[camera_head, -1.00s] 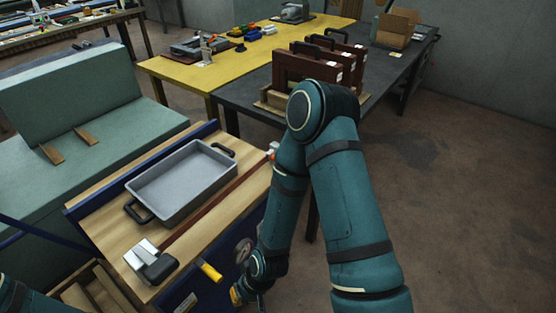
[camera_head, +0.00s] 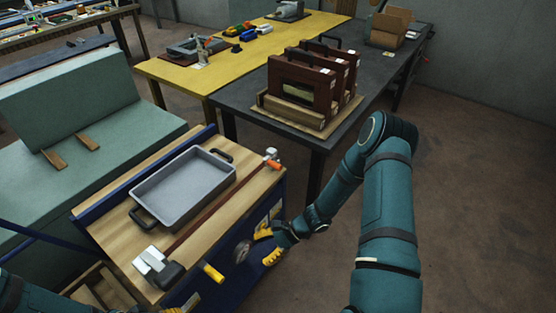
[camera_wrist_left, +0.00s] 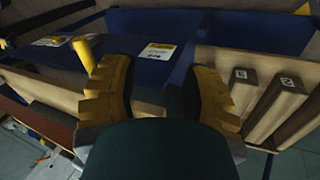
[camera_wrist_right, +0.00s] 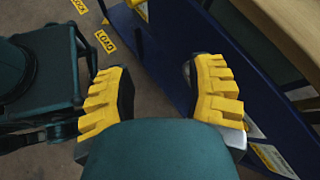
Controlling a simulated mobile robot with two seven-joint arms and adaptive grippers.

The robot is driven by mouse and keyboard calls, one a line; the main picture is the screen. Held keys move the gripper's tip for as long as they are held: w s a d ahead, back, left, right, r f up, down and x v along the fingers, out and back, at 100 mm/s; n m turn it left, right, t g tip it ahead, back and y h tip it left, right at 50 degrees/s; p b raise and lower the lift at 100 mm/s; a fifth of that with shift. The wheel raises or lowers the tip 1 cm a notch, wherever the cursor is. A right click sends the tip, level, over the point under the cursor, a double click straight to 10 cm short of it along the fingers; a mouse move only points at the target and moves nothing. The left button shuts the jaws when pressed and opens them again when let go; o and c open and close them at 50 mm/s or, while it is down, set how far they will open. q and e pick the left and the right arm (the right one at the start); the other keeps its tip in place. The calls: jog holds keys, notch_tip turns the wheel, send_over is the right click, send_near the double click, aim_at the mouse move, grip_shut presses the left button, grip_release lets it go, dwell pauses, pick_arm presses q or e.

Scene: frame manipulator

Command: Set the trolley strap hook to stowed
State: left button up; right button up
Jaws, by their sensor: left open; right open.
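The trolley (camera_head: 185,140) has a wooden top and blue sides. A brown strap (camera_head: 215,208) crosses its top, between a silver and black piece (camera_head: 158,268) and a small metal piece with an orange end (camera_head: 272,160). I cannot tell which piece is the strap hook. A yellow handle (camera_head: 212,272) sticks out from the front side; a yellow peg shows in the left wrist view (camera_wrist_left: 84,52). My right gripper (camera_head: 267,245) is open and empty beside the blue front panel. My left gripper (camera_wrist_left: 155,75) is open and empty; the head view mostly cuts it off.
A grey tray (camera_head: 185,187) with black handles stands on the trolley. A dark table (camera_head: 240,100) behind holds brown frames (camera_head: 300,85) in a wooden rack. A green padded bench (camera_head: 110,150) is at left. Open floor (camera_head: 470,180) lies at right.

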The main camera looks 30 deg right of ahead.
jog(key=w+d+r+m+t+p, duration=0.1)
jog(key=w+d+r+m+t, duration=0.1)
jog(key=w+d+m+t, duration=0.3)
jog(key=w+d+r+m+t+p, duration=0.1)
jog(key=d+r+t, duration=0.15)
jog(key=d, duration=0.35)
jog(key=m+t+h+p, duration=0.1)
jog(key=m+t+h, duration=0.3)
jog(key=t, duration=0.2)
send_near(278, 167)
jog(key=x, duration=0.7)
jog(key=f+x, duration=0.1)
jog(key=x, duration=0.2)
jog(key=shift+w+d+b, duration=0.25)
jog(key=shift+w+b, duration=0.1)
jog(key=shift+w, duration=0.05)
grip_shut()
